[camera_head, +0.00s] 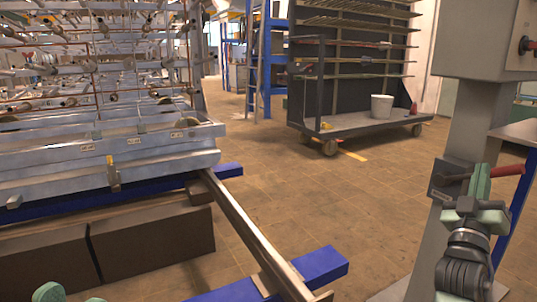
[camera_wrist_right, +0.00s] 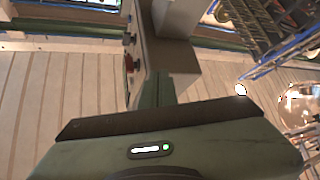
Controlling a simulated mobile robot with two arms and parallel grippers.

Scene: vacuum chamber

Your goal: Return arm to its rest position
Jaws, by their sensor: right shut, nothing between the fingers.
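My right arm rises from the bottom right of the head view. Its green and dark right gripper (camera_head: 481,180) is upright in front of a grey post (camera_head: 470,125). The gripper is shut with nothing in it. A lever with a red handle (camera_head: 508,170) shows just right of the gripper, with a dark mount (camera_head: 449,179) to its left; I cannot tell whether the gripper touches it. In the right wrist view, the green gripper body with its dark edge (camera_wrist_right: 160,120) fills the bottom. My left gripper is not in view; only round green parts of my left arm show at bottom left.
A metal frame structure (camera_head: 110,160) stands left on blue beams (camera_head: 318,266). A wheeled rack (camera_head: 365,124) with a white bucket (camera_head: 381,106) stands behind. The tiled floor (camera_head: 300,185) between is clear.

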